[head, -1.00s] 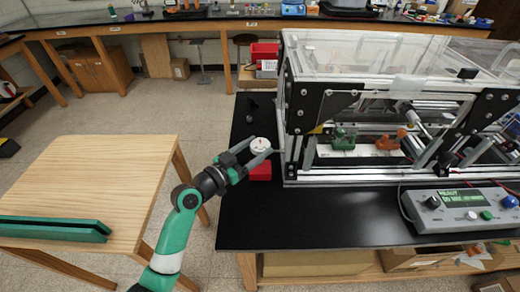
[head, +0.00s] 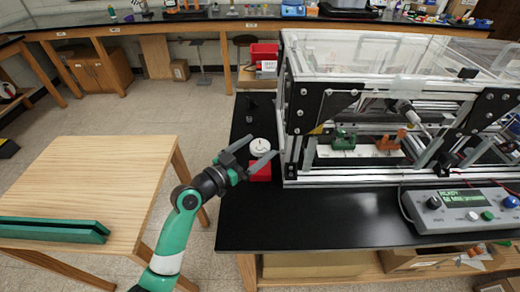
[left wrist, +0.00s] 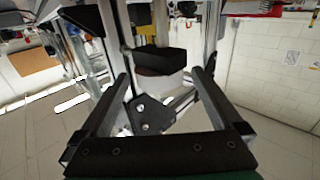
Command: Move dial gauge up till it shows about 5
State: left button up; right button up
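The dial gauge (head: 260,147) is a small white round face at the left end of the extrusion frame, above a red block (head: 260,171). Its reading is too small to tell. My left gripper (head: 263,147) is open, with its fingers apart on either side of the gauge's near edge; contact is not clear. In the left wrist view the two fingers (left wrist: 160,75) stand wide apart, with a black block over a white round body (left wrist: 160,84) beyond and between them. My right gripper is not in view.
The aluminium extrusion frame (head: 300,170) with clear panels stands just right of the gripper on a black table (head: 300,218). A grey control box (head: 460,208) with a lit display sits at the right. A wooden table (head: 90,185) with a green bar is at the left.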

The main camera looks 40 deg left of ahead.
pick_arm(q)
jog(key=shift+f, duration=0.15)
jog(key=s+p, duration=0.1)
jog(key=s, duration=1)
jog(key=shift+s+a, duration=0.3)
jog(key=shift+a, duration=0.05)
